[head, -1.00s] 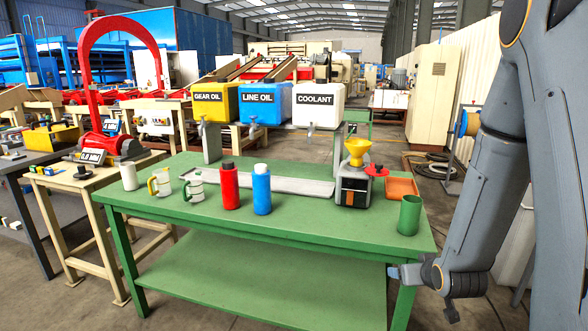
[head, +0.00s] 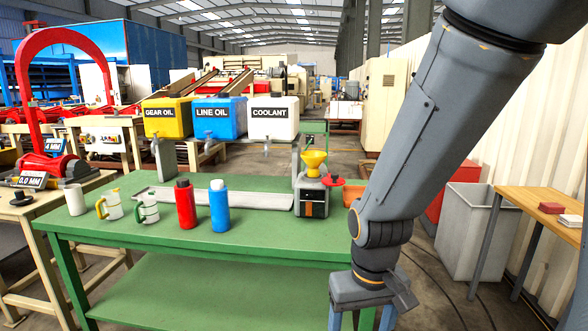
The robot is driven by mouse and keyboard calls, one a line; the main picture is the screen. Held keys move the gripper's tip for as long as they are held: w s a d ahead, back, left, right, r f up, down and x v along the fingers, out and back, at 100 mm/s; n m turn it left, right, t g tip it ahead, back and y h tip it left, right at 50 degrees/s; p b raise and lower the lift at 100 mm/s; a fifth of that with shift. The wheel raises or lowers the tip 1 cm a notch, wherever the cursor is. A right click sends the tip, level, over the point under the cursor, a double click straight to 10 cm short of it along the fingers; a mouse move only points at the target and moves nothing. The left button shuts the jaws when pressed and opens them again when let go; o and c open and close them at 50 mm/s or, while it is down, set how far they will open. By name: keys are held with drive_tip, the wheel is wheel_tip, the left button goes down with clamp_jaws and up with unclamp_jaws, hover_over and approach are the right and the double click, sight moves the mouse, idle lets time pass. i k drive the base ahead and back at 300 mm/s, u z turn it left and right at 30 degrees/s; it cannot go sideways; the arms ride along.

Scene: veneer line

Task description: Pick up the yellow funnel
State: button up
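The yellow funnel (head: 314,161) stands upright, wide end up, on top of a small grey machine (head: 312,195) with a dark front panel. The machine is on the green table, right of centre. My gripper (head: 362,316) hangs low at the front right of the table, well below and in front of the funnel. Its two fingers point down with a gap between them, empty, and the bottom edge of the picture cuts them off. My arm comes down from the upper right and does not cover the funnel.
A red knob (head: 334,180) sits beside the funnel. A red bottle (head: 186,205) and a blue bottle (head: 219,207) stand to the left on the green table (head: 270,242). Behind hangs the coolant tank (head: 274,118). A grey bin (head: 470,230) stands right.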

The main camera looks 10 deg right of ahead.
sight(314, 159)
drive_tip(key=u, duration=0.55)
drive_tip(key=k, duration=1.3)
drive_tip(key=u, duration=0.85)
drive_tip(key=i, duration=2.55)
drive_tip(key=z, duration=1.15)
drive_tip(key=i, duration=0.8)
drive_tip(key=z, duration=0.9)
